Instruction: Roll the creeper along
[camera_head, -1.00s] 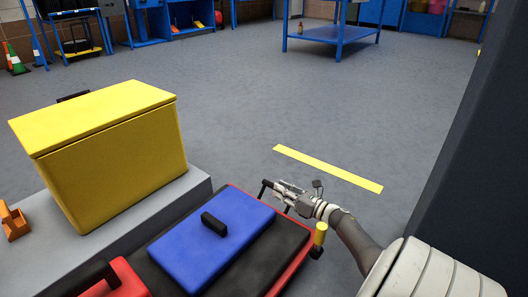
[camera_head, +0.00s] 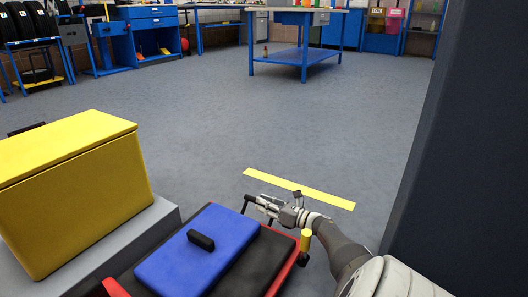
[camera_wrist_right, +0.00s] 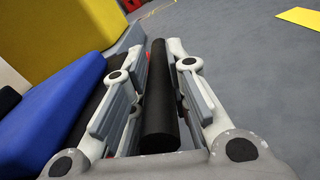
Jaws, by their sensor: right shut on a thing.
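The creeper (camera_head: 272,247) is a low black board with red edges and a blue pad (camera_head: 187,262) on top. It stands on the floor at the bottom middle of the head view. My right gripper (camera_head: 254,200) is at its far end, shut on the black handle bar (camera_head: 247,205). In the right wrist view the handle bar (camera_wrist_right: 160,105) lies between the two fingers. A yellow strip (camera_head: 300,188) lies on the floor just beyond the gripper, apart from the creeper. My left gripper is not in view.
A yellow box (camera_head: 85,205) sits on a grey block (camera_head: 140,238) left of the creeper. A dark pillar (camera_head: 465,150) rises at the right. A blue workbench (camera_head: 300,55) stands farther back. The grey floor between is clear.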

